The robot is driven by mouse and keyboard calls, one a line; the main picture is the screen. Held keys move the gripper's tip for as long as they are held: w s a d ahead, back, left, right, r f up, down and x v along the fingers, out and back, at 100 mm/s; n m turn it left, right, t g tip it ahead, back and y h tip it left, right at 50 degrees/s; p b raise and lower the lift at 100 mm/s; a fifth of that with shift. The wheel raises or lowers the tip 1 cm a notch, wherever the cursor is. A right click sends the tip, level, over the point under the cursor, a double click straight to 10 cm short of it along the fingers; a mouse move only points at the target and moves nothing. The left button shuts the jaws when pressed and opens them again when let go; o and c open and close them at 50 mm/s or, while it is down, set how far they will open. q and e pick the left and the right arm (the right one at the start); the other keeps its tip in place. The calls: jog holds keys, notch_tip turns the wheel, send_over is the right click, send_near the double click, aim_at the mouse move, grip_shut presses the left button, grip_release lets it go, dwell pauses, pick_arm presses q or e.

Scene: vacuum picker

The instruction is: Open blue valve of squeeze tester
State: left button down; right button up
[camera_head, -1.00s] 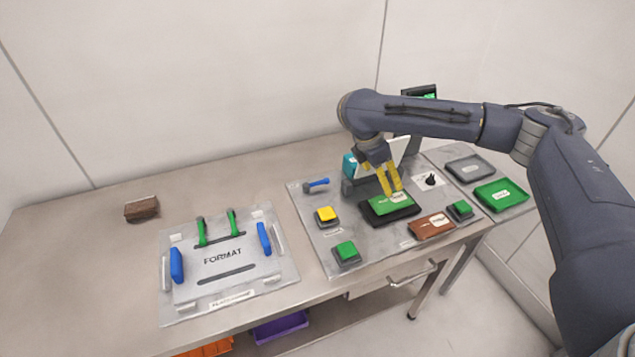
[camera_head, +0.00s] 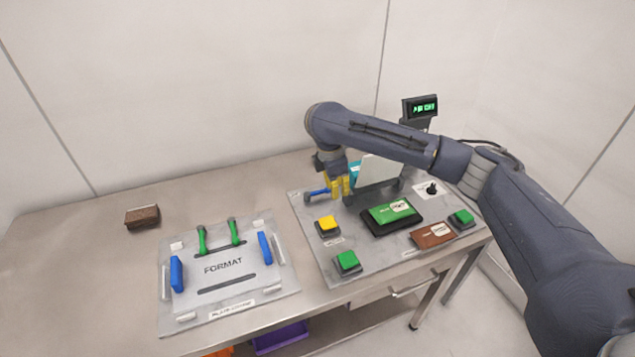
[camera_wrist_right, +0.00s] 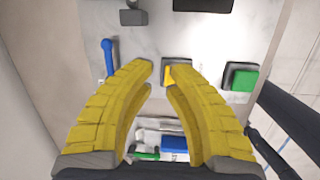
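The blue valve (camera_head: 317,193) is a small lever at the back left of the grey tester plate (camera_head: 345,242). In the right wrist view the blue valve (camera_wrist_right: 108,60) lies left of my fingertips. My right gripper (camera_head: 340,187), with yellow fingers, is just right of the valve in the head view. In the right wrist view the right gripper (camera_wrist_right: 158,70) shows a narrow gap between its tips, with nothing held. Contact with the valve is not visible. My left gripper is out of view.
A green packet (camera_head: 392,213) lies on a black pad beside a raised white lid (camera_head: 378,171). A yellow button (camera_head: 327,225) and green button (camera_head: 347,261) stand in front. The format plate (camera_head: 222,265) lies left. A brown block (camera_head: 142,216) sits at the back left.

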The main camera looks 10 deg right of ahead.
jog(key=w+a+m, duration=0.2)
jog(key=w+a+m+t+y, duration=0.1)
jog(key=w+m, duration=0.1)
jog(key=w, duration=0.1)
jog(key=w+a+m+y, duration=0.1)
jog(key=w+a+m, duration=0.1)
jog(key=shift+w+a+r+m, duration=0.3)
jog(key=shift+w+a+r, duration=0.05)
jog(key=shift+w, duration=0.05)
grip_shut()
jog(key=w+d+m+t, duration=0.1)
jog(key=w+d+m, duration=0.2)
jog(key=w+m, duration=0.4)
jog(key=m, duration=0.3)
jog(key=shift+d+r+t, duration=0.15)
jog(key=shift+d+t, duration=0.2)
jog(key=shift+t, duration=0.05)
jog(key=x, duration=1)
jog(key=shift+a, duration=0.15)
jog(key=shift+s+d+f, duration=0.1)
jog(key=shift+s+f, duration=0.1)
jog(key=shift+s, duration=0.8)
jog(key=shift+s+d+f, duration=0.1)
jog(key=shift+s+f, duration=0.05)
jog(key=shift+s, duration=0.85)
